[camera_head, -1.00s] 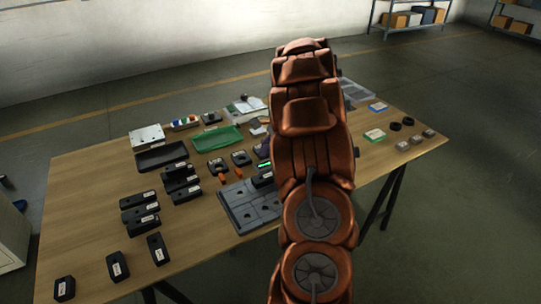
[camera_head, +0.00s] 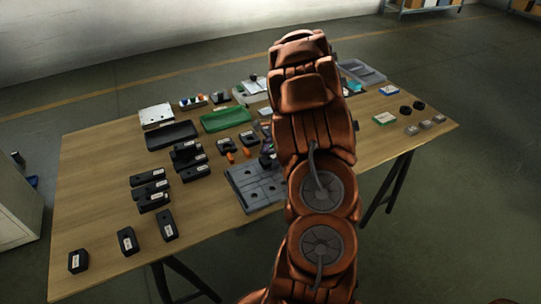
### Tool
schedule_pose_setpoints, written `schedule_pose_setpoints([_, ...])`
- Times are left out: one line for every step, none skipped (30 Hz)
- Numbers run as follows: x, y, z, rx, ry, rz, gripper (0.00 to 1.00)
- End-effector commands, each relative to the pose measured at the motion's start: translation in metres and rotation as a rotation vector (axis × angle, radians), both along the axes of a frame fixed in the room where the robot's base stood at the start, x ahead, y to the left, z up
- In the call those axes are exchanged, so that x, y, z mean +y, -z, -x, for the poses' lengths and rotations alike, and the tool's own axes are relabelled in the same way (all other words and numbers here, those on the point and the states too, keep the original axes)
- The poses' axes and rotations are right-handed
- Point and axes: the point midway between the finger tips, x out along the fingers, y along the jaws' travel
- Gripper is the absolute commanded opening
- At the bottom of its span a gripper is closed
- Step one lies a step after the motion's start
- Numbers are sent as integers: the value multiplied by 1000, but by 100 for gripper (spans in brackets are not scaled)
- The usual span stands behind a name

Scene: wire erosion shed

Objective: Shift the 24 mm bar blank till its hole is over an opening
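Several black bar blanks with white labels lie on the table: a cluster (camera_head: 150,188) left of the plate, more behind it (camera_head: 187,155), and a row of three (camera_head: 126,241) near the front left. The labels are too small to read, so I cannot tell which blank is 24 mm. A grey fixture plate (camera_head: 243,183) with small dark openings lies left of my arm. A dark block (camera_head: 268,160) sits at the plate's far edge, partly behind my arm; I cannot see its hole. My gripper is hidden behind my copper-coloured arm.
A green tray (camera_head: 226,119), a black tray (camera_head: 172,135) and a white plate (camera_head: 157,115) stand towards the back. Two orange pieces (camera_head: 231,157) lie behind the plate. Small boxes and black rings (camera_head: 411,107) are at the right. The front-middle tabletop is clear.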

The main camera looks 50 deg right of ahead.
Motion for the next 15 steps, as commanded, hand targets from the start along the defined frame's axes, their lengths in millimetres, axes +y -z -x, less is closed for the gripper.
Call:
schedule_pose_setpoints([0,0,0,0,0,0,59])
schedule_pose_setpoints([0,0,0,0,0,0,56])
schedule_pose_setpoints([0,0,0,0,0,0,52])
schedule_pose_setpoints([0,0,0,0,0,0,49])
schedule_pose_setpoints([0,0,0,0,0,0,46])
schedule_pose_setpoints([0,0,0,0,0,0,42])
schedule_pose_setpoints([0,0,0,0,0,0,39])
schedule_pose_setpoints([0,0,0,0,0,0,35])
schedule_pose_setpoints([0,0,0,0,0,0,31])
schedule_pose_setpoints([0,0,0,0,0,0,28])
schedule_pose_setpoints([0,0,0,0,0,0,25])
schedule_pose_setpoints([0,0,0,0,0,0,21])
schedule_pose_setpoints([0,0,0,0,0,0,18])
schedule_pose_setpoints([0,0,0,0,0,0,15])
schedule_pose_setpoints([0,0,0,0,0,0,10])
